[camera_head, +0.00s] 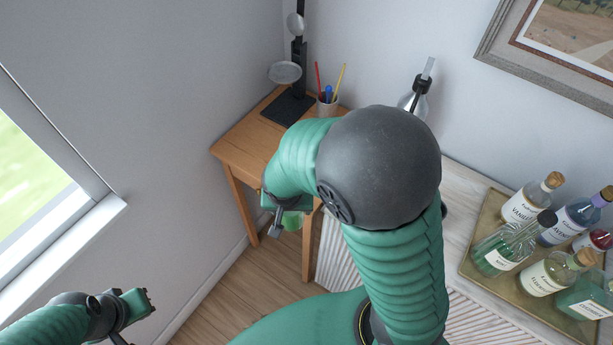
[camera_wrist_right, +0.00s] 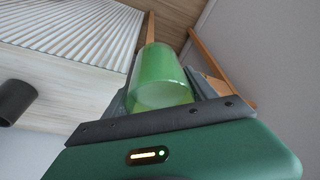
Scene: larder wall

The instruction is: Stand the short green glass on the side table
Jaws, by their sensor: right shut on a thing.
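The short green glass (camera_wrist_right: 160,80) is between the jaws of my right gripper (camera_wrist_right: 165,105) in the right wrist view, which is shut on it. In the head view my right gripper (camera_head: 284,218) hangs in front of the side table (camera_head: 243,139), below its top, and only a small part of the glass (camera_head: 292,221) shows. The side table is wooden, in the corner; my right arm hides its right part. My left gripper (camera_head: 128,312) is at the lower left, away from the table; its jaw gap does not show clearly.
A black stand with round pans (camera_head: 290,105) and a pencil cup (camera_head: 328,106) stand at the table's back. A glass vessel (camera_head: 414,101) is partly hidden behind my arm. A tray (camera_head: 480,250) of bottles lies on the white cabinet at right. The table's left front looks bare.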

